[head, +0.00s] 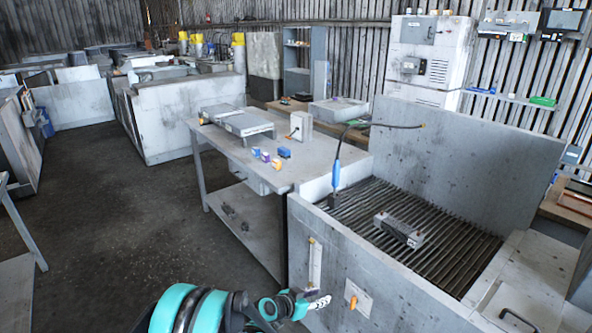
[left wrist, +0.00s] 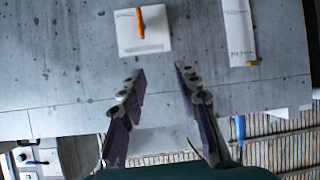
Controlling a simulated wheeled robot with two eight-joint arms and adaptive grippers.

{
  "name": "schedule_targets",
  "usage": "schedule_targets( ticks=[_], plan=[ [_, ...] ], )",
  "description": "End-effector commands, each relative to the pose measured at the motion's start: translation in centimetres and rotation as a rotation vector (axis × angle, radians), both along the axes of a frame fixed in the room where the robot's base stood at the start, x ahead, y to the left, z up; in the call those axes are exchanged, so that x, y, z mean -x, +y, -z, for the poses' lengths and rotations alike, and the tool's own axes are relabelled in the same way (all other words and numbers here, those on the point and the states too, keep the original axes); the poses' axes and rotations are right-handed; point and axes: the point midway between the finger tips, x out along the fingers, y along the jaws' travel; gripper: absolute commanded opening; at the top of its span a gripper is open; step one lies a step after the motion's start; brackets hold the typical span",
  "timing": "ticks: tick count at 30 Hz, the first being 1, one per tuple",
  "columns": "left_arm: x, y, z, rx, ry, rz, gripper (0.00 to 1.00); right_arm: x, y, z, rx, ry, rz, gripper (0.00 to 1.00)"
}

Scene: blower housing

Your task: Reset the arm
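My left gripper (head: 318,302) is in front of the grey machine housing (head: 345,262) at the bottom middle of the head view. In the left wrist view its two fingers (left wrist: 160,70) are apart with nothing between them. Beyond the fingertips is a white plate (left wrist: 132,45) with an orange knob (left wrist: 140,22), which also shows in the head view (head: 352,289). A white upright strip with an orange tip (head: 314,265) is beside it on the housing front. It also shows in the left wrist view (left wrist: 238,30). My right gripper is not in view.
A grey metal block (head: 398,229) lies on the slatted grate (head: 440,262) within the housing. A blue-handled hose (head: 336,175) stands at the grate's back left corner. A table (head: 235,155) with small coloured blocks is behind. The floor at left (head: 110,220) is clear.

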Motion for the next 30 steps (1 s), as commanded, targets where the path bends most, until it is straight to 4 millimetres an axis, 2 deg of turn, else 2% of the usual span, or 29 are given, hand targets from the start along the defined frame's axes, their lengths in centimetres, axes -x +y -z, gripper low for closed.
schedule_targets(
  ticks=[1,6,11,15,22,27,30],
  plan=[
    [0.6,1.2,-2.2,-0.013,0.024,-0.027,0.32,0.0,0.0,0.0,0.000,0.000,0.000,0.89],
    [3.3,5.3,-7.8,-0.061,0.110,-0.127,0.32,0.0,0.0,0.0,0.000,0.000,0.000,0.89],
    [7.3,9.4,-11.9,-0.104,0.184,-0.236,0.32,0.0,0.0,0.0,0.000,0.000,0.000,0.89],
    [11.8,13.1,-14.5,-0.137,0.243,-0.339,0.32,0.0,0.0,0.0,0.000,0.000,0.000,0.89],
    [20.1,18.9,-16.4,-0.187,0.323,-0.528,0.32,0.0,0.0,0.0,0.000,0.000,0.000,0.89],
    [25.8,22.5,-16.2,-0.216,0.364,-0.663,0.32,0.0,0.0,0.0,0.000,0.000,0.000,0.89],
    [28.1,24.0,-15.8,-0.226,0.376,-0.722,0.32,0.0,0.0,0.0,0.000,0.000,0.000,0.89]
  ],
)
